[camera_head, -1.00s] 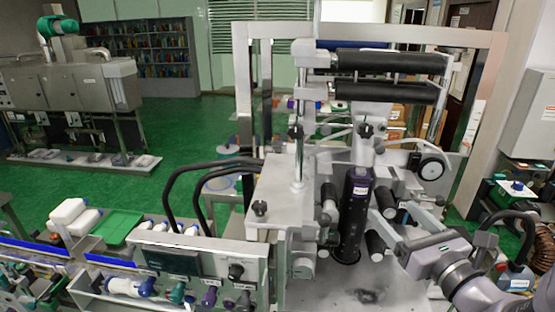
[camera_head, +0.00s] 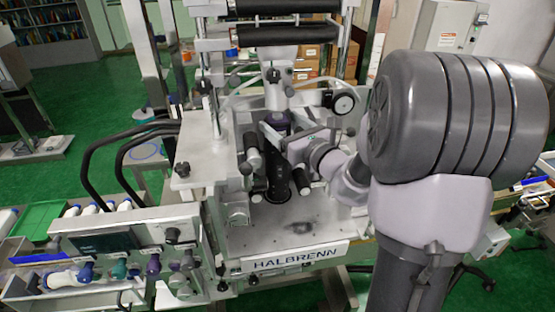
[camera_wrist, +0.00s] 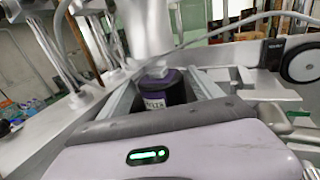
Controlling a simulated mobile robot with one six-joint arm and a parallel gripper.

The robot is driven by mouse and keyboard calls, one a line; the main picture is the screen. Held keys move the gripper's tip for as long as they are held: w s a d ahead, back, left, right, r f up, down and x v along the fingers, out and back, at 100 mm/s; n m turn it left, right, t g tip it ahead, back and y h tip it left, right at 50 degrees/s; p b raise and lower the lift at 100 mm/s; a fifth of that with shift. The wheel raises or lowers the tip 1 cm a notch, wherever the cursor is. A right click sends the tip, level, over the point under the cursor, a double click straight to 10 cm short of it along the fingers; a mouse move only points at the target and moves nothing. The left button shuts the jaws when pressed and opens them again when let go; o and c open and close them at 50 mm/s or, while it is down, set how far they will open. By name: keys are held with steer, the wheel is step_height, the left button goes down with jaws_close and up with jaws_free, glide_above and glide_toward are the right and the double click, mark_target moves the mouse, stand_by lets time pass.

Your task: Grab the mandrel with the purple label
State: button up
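The mandrel with the purple label (camera_head: 278,176) is a black upright cylinder with a purple band near its top. It stands on the machine's light plate in the head view, its upper part partly covered by my gripper (camera_head: 283,136). In the wrist view the mandrel (camera_wrist: 172,91) shows its purple top and a small pale label between the two grey fingers of my gripper (camera_wrist: 163,82). The fingers are spread, one on each side of it. They look open, with slight gaps, though contact is hard to judge. The mandrel's lower part is hidden in the wrist view.
Black rollers (camera_head: 290,34) cross the machine above the mandrel, and smaller dark rollers flank it closely. A control panel (camera_head: 118,242) stands to the left, with a green tray (camera_head: 38,219) beyond.

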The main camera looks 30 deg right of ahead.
jaws_close()
steer(key=shift+r, duration=0.1)
